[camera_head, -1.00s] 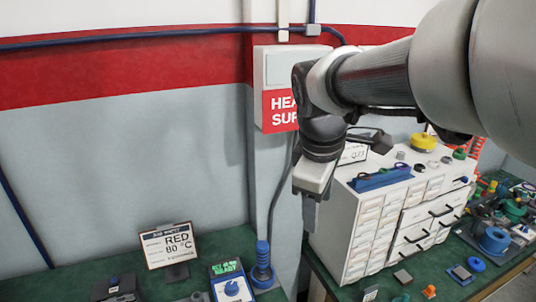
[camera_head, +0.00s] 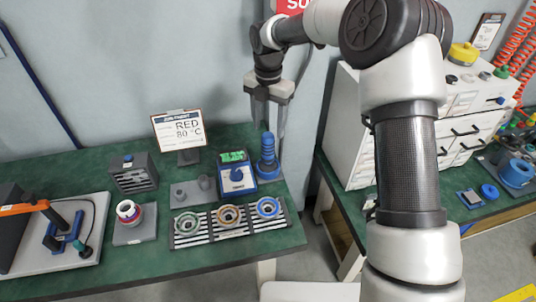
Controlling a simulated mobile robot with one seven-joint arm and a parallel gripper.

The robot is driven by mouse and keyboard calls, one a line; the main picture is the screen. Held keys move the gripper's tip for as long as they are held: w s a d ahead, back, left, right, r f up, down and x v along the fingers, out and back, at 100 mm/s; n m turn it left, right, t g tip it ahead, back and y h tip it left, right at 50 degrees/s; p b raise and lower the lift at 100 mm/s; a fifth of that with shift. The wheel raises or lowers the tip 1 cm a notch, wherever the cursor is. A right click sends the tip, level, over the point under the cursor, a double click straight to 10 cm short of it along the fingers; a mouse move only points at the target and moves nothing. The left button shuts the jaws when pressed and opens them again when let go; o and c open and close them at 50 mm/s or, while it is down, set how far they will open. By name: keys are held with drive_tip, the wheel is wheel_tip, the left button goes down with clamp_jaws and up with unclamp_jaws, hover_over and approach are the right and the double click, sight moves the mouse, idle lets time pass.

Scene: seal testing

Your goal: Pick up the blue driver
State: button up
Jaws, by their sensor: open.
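A ribbed blue upright piece with a rounded top, which looks like the blue driver (camera_head: 268,150), stands in a blue base at the right end of the green bench. My gripper (camera_head: 268,122) is open and points down, with one finger to each side of the space above the driver. The fingers appear empty. They show above or behind the driver's top, and I cannot tell how far apart they are in depth. No contact is visible.
A box with a green display (camera_head: 237,178) stands just left of the driver. A striped rack (camera_head: 190,238) with green, brown and blue rings lies in front. A "RED 80 °C" sign (camera_head: 179,133) stands behind. A white drawer cabinet (camera_head: 350,130) is right, across a gap.

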sight(268, 153)
wheel_tip(268, 153, down, 12)
drive_tip(key=shift+a+f, duration=0.1)
drive_tip(key=c, duration=1.3)
